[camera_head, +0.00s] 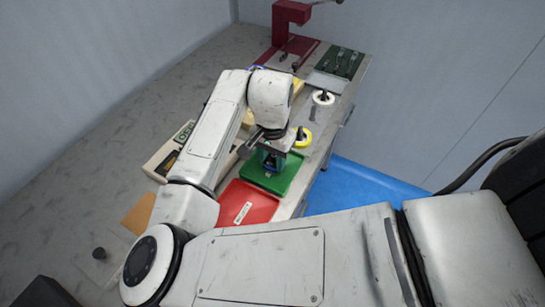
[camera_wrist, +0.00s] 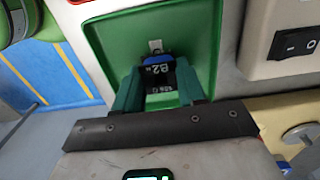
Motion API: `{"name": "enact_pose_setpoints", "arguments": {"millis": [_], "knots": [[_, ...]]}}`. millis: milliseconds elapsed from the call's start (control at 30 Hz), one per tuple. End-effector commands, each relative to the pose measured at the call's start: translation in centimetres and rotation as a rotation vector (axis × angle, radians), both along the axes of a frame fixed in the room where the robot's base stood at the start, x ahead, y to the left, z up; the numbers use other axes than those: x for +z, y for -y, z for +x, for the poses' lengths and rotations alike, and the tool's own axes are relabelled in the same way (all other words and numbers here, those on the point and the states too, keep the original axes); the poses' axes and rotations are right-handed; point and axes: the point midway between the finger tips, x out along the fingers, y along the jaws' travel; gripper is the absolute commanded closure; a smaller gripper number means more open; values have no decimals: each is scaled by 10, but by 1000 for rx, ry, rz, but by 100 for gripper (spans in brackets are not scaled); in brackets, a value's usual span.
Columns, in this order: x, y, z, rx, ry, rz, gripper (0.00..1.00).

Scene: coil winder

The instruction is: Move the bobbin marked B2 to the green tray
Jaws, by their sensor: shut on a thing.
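The green tray (camera_head: 283,181) lies on the bench, and its floor fills the upper middle of the wrist view (camera_wrist: 115,48). My gripper (camera_head: 270,163) is inside the tray's outline in the head view. In the wrist view my gripper's two teal fingers (camera_wrist: 160,80) are shut on a dark bobbin with a blue part, marked B2 (camera_wrist: 158,69). The bobbin is over the tray's floor; I cannot tell whether it touches it. Its lower part is partly hidden by the fingers.
A red tray (camera_head: 250,203) is just in front of the green one. A yellow bobbin (camera_head: 302,138) and a white bobbin (camera_head: 323,97) stand farther back. A cream box (camera_head: 165,155) with a black switch (camera_wrist: 300,42) is beside the tray. A red machine (camera_head: 290,20) stands at the back.

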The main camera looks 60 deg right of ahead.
Motion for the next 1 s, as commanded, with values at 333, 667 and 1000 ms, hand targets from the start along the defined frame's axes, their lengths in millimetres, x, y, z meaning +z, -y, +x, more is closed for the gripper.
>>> {"name": "enact_pose_setpoints", "arguments": {"millis": [333,667,1000], "knots": [[-2,0,0,0,0,0,47],[-2,0,0,0,0,0,35],[36,0,0,-1,3,-2,35]]}}
